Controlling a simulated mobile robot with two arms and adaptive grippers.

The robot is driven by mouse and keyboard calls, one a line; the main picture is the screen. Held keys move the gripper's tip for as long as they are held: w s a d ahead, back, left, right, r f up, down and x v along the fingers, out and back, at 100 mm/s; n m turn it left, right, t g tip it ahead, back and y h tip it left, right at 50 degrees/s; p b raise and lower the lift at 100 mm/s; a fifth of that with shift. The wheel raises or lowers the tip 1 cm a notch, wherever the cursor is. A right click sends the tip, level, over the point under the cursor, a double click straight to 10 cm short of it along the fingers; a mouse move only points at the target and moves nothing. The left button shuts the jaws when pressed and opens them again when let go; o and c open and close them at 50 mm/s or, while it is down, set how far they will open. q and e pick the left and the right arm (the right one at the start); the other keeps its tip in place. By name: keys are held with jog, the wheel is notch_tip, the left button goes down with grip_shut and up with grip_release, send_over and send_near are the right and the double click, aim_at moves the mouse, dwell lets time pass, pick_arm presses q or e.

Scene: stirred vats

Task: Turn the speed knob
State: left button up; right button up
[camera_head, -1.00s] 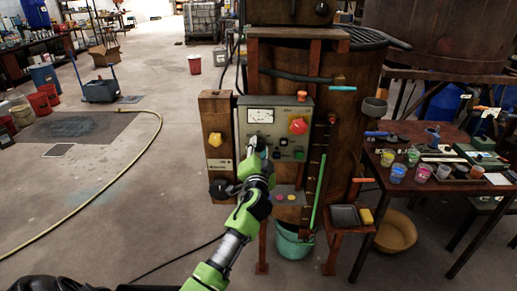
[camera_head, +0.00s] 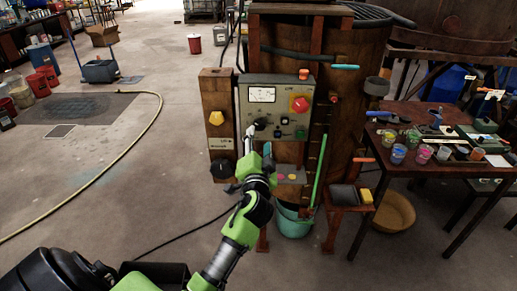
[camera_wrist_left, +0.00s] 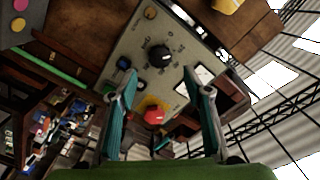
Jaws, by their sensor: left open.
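The black speed knob (camera_head: 260,123) is on the grey control panel (camera_head: 284,92) fixed to the wooden vat stand. It has a dial scale around it and also shows in the left wrist view (camera_wrist_left: 159,55). My left gripper (camera_head: 257,145) is open and empty, just below and in front of the knob, not around it. In the left wrist view my two fingers (camera_wrist_left: 162,88) stand wide apart, with the knob in the picture beyond and between them. My right gripper is not in view.
A red button (camera_head: 299,104) on yellow, a white meter (camera_head: 262,94) and small switches share the panel. A yellow knob (camera_head: 215,117) sits on the wooden post at left. A table (camera_head: 420,168) with colored cups stands at right.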

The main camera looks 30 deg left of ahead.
pick_arm(q)
jog(key=v, duration=0.4)
dwell(0.4)
jog(key=d+f+m+g+h, duration=0.1)
jog(key=d+f+g+h, duration=0.15)
jog(key=f, duration=0.95)
jog(key=d+f+m+g+h, duration=0.15)
jog(key=d+f, duration=0.25)
jog(key=f, duration=0.8)
jog(key=s+d+f+g+h, duration=0.2)
jog(key=s+f, duration=0.5)
jog(key=f, duration=0.4)
jog(key=s+d+f+g+h, duration=0.1)
jog(key=s+d+f, duration=0.2)
jog(key=s+f, duration=0.55)
jog(key=s+f+n+g, duration=0.1)
jog(key=s+f+g, duration=0.1)
jog(key=s+f, duration=0.5)
jog(key=s+d+f+n+g+h, duration=0.1)
jog(key=s+f+g, duration=0.2)
jog(key=s+f, duration=0.4)
jog(key=s+f+n+g+h, duration=0.1)
jog(key=s+f, duration=0.7)
jog(key=s, duration=1.3)
jog(key=shift+s+d+g+b, duration=0.25)
jog(key=shift+g+b, duration=0.2)
jog(key=shift+g, duration=0.25)
